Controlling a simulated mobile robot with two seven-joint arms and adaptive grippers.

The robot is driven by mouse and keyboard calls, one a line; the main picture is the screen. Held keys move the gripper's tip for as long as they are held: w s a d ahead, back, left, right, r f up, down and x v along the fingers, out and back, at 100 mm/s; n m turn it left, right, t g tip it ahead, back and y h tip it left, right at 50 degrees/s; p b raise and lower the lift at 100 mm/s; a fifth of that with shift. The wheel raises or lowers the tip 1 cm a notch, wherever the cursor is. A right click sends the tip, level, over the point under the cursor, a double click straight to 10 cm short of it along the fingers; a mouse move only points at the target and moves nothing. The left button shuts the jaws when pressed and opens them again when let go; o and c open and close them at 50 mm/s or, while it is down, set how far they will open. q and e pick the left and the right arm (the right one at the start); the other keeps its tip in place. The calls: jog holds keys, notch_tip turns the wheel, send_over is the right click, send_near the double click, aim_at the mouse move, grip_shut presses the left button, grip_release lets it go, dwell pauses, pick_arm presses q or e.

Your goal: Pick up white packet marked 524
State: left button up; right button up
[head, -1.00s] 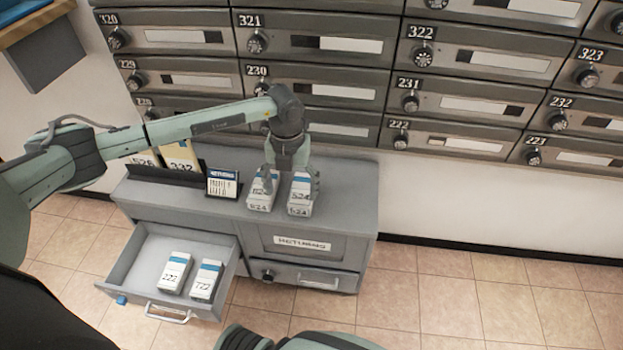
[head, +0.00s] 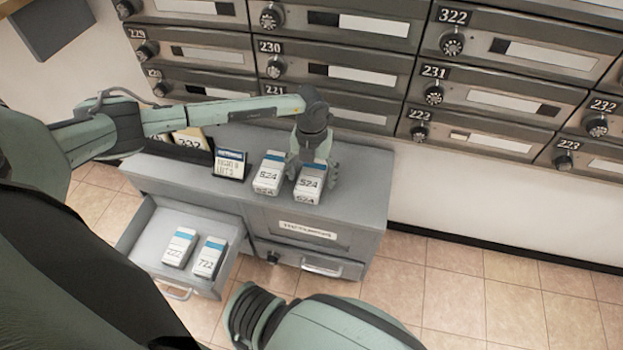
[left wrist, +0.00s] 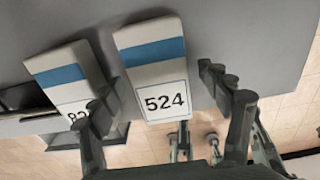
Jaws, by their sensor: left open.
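A white packet with a blue band marked 524 (head: 309,184) stands on the grey cabinet top, the right one of two. It also shows in the middle of the left wrist view (left wrist: 157,65). My left gripper (head: 314,165) is open above it, with its fingers toward either side; in the left wrist view (left wrist: 165,100) they are apart around the label's lower end. I cannot tell whether they touch it. A similar packet (head: 270,173) stands just left; its number, partly hidden in the left wrist view (left wrist: 66,75), seems to begin with 82.
An open drawer (head: 150,237) holds white packets marked 222 (head: 180,247) and 722 (head: 209,258). A small sign (head: 230,164) stands left of the packets. Numbered mailboxes (head: 480,95) line the wall behind. The cabinet top is clear on the right.

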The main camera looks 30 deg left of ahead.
pick_arm(q)
jog(key=shift+f, duration=0.1)
jog(key=shift+c, duration=0.2)
jog(key=c, duration=1.2)
jog(key=shift+c, duration=0.5)
